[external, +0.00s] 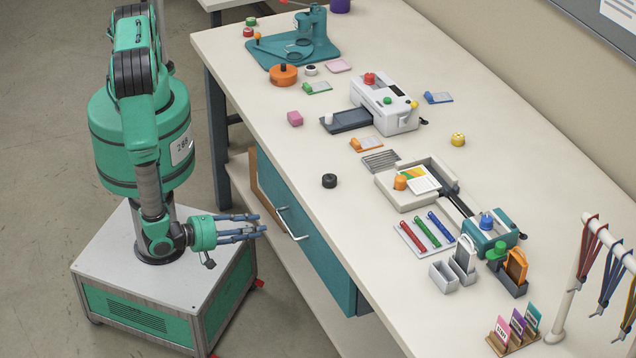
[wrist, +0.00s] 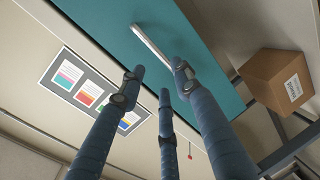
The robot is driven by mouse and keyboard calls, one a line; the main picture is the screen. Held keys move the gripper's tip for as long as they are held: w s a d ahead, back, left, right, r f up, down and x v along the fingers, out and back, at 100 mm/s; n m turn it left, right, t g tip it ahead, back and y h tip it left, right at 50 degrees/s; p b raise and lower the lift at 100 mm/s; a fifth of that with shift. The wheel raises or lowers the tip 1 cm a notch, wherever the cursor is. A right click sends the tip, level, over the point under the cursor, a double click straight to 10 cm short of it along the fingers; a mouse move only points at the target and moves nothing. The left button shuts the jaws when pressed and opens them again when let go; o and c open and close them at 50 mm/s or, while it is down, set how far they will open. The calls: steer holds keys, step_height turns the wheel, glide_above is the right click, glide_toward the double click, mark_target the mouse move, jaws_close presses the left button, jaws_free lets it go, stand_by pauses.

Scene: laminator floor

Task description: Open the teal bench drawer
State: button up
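The teal bench drawer (external: 312,236) is set under the white bench top and looks shut. Its pale bar handle (external: 291,224) runs along the front; in the wrist view the handle (wrist: 153,46) crosses the teal front (wrist: 215,50) just beyond my fingers. My gripper (external: 252,229) is at the left of the handle in the external view, level with the drawer front. Its blue-grey fingers are spread apart with nothing between them, and they also show in the wrist view (wrist: 160,90). A small gap seems to separate the fingertips from the handle.
The bench top (external: 310,120) overhangs the drawer. A cardboard box (wrist: 277,80) stands beside the drawer on the lower shelf (external: 290,290). Bench items near the drawer side include a black knob (external: 329,181) and a tray of coloured pens (external: 426,233).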

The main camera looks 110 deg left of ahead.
mark_target(284, 224)
steer(key=shift+b+x, duration=0.9)
steer(key=shift+x, duration=4.25)
jaws_close()
